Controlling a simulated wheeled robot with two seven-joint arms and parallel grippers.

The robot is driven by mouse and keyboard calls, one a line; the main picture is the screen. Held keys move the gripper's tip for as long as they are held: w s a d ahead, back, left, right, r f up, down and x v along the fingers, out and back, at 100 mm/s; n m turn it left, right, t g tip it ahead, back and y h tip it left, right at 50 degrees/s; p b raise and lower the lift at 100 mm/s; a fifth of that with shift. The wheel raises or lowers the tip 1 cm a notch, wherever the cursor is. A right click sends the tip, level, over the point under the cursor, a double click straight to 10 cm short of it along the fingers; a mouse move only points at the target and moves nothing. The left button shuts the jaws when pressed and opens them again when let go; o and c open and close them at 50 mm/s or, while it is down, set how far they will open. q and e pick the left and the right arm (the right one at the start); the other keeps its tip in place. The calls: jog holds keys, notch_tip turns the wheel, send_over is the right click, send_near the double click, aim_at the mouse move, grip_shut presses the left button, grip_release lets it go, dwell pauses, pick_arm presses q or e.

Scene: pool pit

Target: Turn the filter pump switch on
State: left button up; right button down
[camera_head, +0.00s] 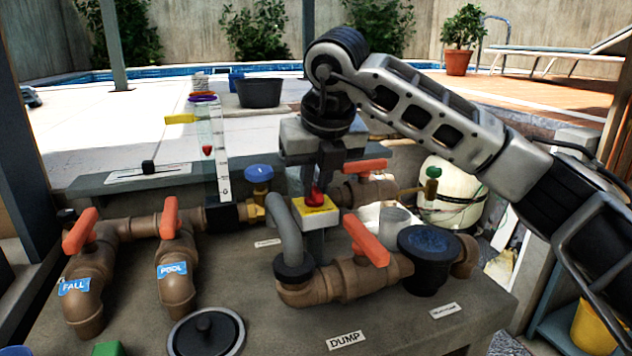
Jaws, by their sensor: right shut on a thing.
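The switch is a red knob (316,198) on a yellow plate (327,211), on top of a small box on a post among the pipes. My right arm reaches in from the right, and my right gripper (317,186) points straight down over the switch. Its fingers are shut on the red knob, which shows between and just below the fingertips. The fingers partly hide the knob, and I cannot tell from its face which way it is set. My left gripper is not in view.
Brown pipes with orange valve handles (368,241) stand close around the switch. A grey curved pipe (287,228) and a blue-topped valve (259,175) are just left. A dark round lid (206,333) lies in front. A black-blue cap (429,247) is at right.

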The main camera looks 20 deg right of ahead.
jog(key=shift+f, duration=0.15)
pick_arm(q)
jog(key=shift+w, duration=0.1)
pick_arm(e)
jog(key=c, duration=1.4)
grip_release()
pick_arm(q)
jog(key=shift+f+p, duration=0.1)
jog(key=shift+p, duration=0.2)
pick_arm(e)
jog(key=v, duration=1.6)
jog(key=shift+w+a, duration=0.15)
